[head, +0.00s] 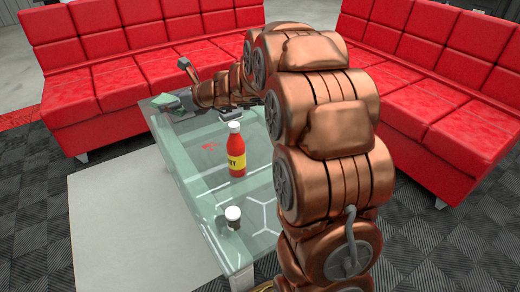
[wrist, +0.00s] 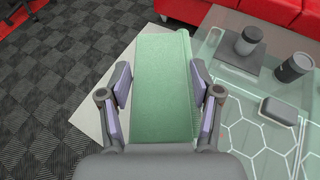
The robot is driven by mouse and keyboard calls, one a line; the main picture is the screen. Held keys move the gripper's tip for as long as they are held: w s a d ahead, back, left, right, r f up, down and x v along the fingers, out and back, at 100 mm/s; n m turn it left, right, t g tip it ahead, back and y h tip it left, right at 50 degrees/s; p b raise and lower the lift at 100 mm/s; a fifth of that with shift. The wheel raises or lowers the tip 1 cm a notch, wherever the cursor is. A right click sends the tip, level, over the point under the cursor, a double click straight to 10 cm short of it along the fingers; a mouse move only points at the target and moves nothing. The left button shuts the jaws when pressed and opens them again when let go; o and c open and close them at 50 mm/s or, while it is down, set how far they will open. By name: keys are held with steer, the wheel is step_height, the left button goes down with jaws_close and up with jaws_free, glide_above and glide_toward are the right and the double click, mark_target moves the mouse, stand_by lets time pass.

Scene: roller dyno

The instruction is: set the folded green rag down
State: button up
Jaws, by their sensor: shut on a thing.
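The folded green rag (wrist: 160,60) is a flat strip with a rolled or folded right edge. In the wrist view it lies between the two fingers of my gripper (wrist: 160,88), which is shut on it. Its far end sticks out ahead of the fingers. In the head view the rag (head: 164,100) shows at the far left corner of the glass table (head: 190,185), by my gripper (head: 178,112). In the wrist view it hangs beside the table edge, over the pale floor mat. Its height above the table or floor is hard to tell.
On the table stand a red bottle with a yellow label (head: 237,160) and a white-capped jar (head: 233,222). The wrist view shows two dark cylinders (wrist: 249,40) (wrist: 294,67) and a dark box (wrist: 279,110). Red sofas (head: 125,85) stand behind. A red smear (head: 209,146) marks the glass.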

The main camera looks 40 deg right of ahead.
steer(key=s+d+f+n+g+y, duration=0.1)
steer(key=s+d+f, duration=0.2)
steer(key=d, duration=0.7)
steer(key=s+d+f+n+y, duration=0.1)
steer(key=s+d+f+y, duration=0.1)
steer(key=d, duration=0.7)
steer(key=shift+n+g, duration=0.4)
steer(key=shift+n, duration=0.1)
steer(key=s+d+f, duration=0.4)
steer(key=s, duration=0.1)
steer(key=s+d+f, duration=0.5)
steer(key=s, duration=0.1)
steer(key=s+d+f, duration=0.5)
steer(key=shift+s+d, duration=0.15)
steer(key=shift+s, duration=0.15)
steer(key=shift+f, duration=0.1)
steer(key=b, duration=0.6)
glide_above(263, 149)
steer(key=shift+s+f, duration=0.2)
steer(key=shift+f, duration=0.55)
steer(key=shift+w+f+b, duration=0.15)
steer(key=shift+f+b, duration=0.75)
steer(key=shift+f, duration=0.75)
steer(key=shift+f, duration=0.15)
